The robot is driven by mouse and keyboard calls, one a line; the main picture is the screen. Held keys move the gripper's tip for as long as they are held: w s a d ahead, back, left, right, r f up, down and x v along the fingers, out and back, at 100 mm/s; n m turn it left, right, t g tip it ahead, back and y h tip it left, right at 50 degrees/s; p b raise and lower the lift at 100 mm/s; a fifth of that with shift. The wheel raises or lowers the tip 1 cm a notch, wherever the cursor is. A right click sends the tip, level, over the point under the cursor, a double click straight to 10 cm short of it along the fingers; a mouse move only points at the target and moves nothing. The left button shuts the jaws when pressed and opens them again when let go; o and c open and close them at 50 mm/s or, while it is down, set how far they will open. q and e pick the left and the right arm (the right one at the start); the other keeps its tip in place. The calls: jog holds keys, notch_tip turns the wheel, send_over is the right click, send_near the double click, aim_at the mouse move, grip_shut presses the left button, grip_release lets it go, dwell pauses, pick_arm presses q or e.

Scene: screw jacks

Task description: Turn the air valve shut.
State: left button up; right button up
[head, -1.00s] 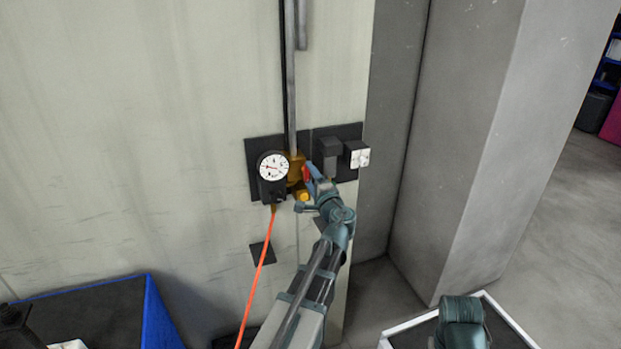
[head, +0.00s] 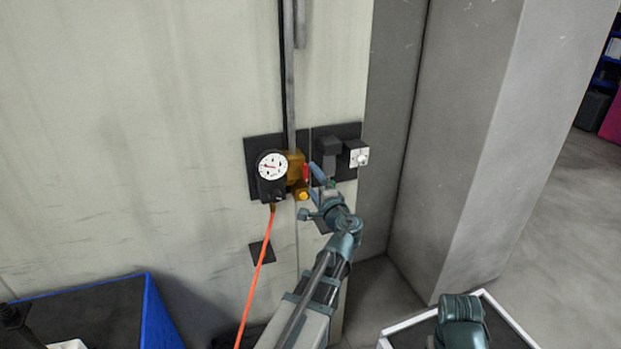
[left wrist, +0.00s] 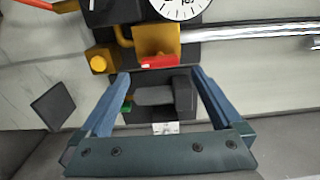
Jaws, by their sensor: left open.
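The brass air valve body (head: 294,164) is mounted on a dark plate on the pale wall. Its red handle (head: 305,174) stands about upright on the right side in the head view. In the left wrist view the red handle (left wrist: 158,62) lies across, just beyond the fingertips, against the brass body (left wrist: 156,40). My left gripper (head: 309,191) is open, its fingers spread to either side of the handle's line. Its open fingers (left wrist: 158,78) hold nothing, and the handle looks apart from both.
A round white gauge (head: 272,166) sits left of the valve, with an orange hose (head: 256,275) hanging below. A yellow knob (head: 303,196) is just below the valve. A black box and a white-faced switch (head: 357,154) are at right. A grey pillar (head: 470,140) stands further right.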

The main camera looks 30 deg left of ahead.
aim_at(307, 173)
pick_arm(q)
jog(key=v, duration=1)
jog(key=shift+s, duration=0.2)
jog(key=shift+d, duration=0.1)
jog(key=x, duration=1.4)
jog(key=shift+d, duration=0.15)
jog(key=v, duration=1.4)
jog(key=w+a+n, duration=0.3)
jog(key=n, duration=0.2)
jog(key=w+a+n, duration=0.2)
jog(key=a+n, duration=0.2)
jog(key=n, duration=0.1)
jog(key=w+a+n, duration=0.3)
jog(key=a+n, duration=0.1)
jog(key=n, duration=0.1)
jog(key=shift+w+r, duration=0.25)
jog(key=shift+w, duration=0.1)
